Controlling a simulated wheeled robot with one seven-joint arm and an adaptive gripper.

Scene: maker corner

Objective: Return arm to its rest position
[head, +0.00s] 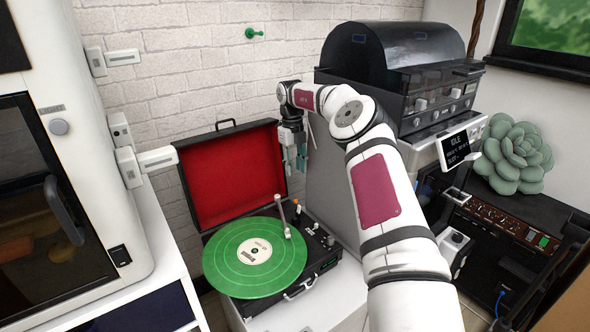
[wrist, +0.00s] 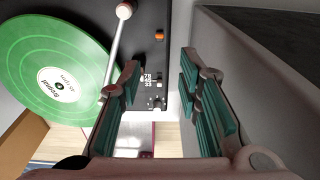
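My gripper (head: 296,160) points down above the back right part of the record player, beside a grey cabinet side. In the wrist view my gripper (wrist: 165,90) has its two teal-padded fingers wide apart with nothing between them. The arm reaches forward from the lower right and bends down at the wrist. The record player (head: 325,262) is open, with a green record (head: 228,270) on it and its red-lined lid (head: 230,170) up. The tonearm (wrist: 116,50) shows left of the fingers in the wrist view; whether its tip touches the record I cannot tell.
A grey panel (head: 332,190) stands close to the right of my gripper. A black-hooded machine (head: 400,55) and a small display (head: 455,146) are behind my arm. A white cabinet (head: 100,170) stands at left. A green wall peg (head: 254,33) and a succulent (head: 512,155) are clear of the arm.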

